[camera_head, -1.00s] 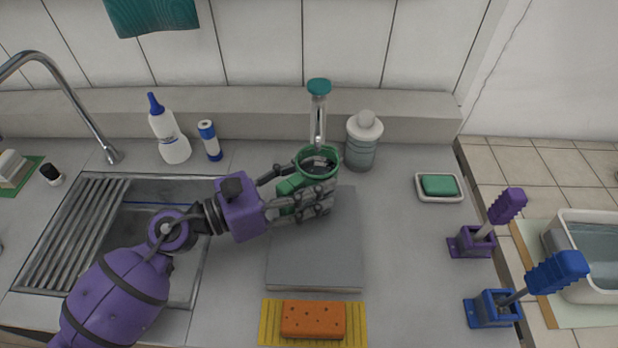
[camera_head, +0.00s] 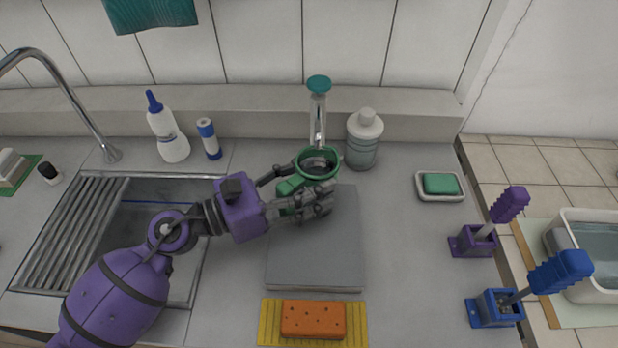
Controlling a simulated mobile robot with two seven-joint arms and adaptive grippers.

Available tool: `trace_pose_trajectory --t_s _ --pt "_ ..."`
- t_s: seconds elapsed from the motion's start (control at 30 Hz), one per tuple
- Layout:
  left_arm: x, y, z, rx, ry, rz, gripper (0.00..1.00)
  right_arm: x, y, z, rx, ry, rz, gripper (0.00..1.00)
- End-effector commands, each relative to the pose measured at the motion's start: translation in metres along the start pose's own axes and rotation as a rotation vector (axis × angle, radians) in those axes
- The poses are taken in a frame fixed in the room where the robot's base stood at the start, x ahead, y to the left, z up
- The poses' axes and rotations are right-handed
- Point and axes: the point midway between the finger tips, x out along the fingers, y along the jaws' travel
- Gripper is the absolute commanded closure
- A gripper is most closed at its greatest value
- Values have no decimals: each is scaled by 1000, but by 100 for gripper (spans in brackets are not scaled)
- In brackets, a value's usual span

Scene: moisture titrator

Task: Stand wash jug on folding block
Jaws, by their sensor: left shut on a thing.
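The wash jug (camera_head: 318,163) is green with a round open rim and a dark inside. It is at the far end of the grey folding block (camera_head: 315,262), in the middle of the counter. My left gripper (camera_head: 312,192) reaches in from the left and is shut on the jug, its dark fingers around the green handle side. The fingers hide the jug's lower part, so I cannot tell whether its base touches the block. The near part of the block is bare. My right gripper is not in view.
A chrome tap with a teal top (camera_head: 318,85) stands right behind the jug, with a grey bottle (camera_head: 363,140) close on the right. An orange sponge (camera_head: 312,319) lies in front of the block. The sink (camera_head: 150,240) is left.

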Motion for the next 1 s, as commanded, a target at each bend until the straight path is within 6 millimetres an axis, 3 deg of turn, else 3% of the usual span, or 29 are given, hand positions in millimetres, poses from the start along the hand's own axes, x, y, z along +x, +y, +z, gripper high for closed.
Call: trace_pose_trajectory --t_s 0.47,0.5,0.67,1.0 --pt "0 0 -3 1 -3 0 100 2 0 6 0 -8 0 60" --pt "0 0 -3 1 -3 0 46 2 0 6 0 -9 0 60" --pt "0 0 -3 1 -2 0 25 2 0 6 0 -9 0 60" --pt "0 0 -6 -1 2 0 25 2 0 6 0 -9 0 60"
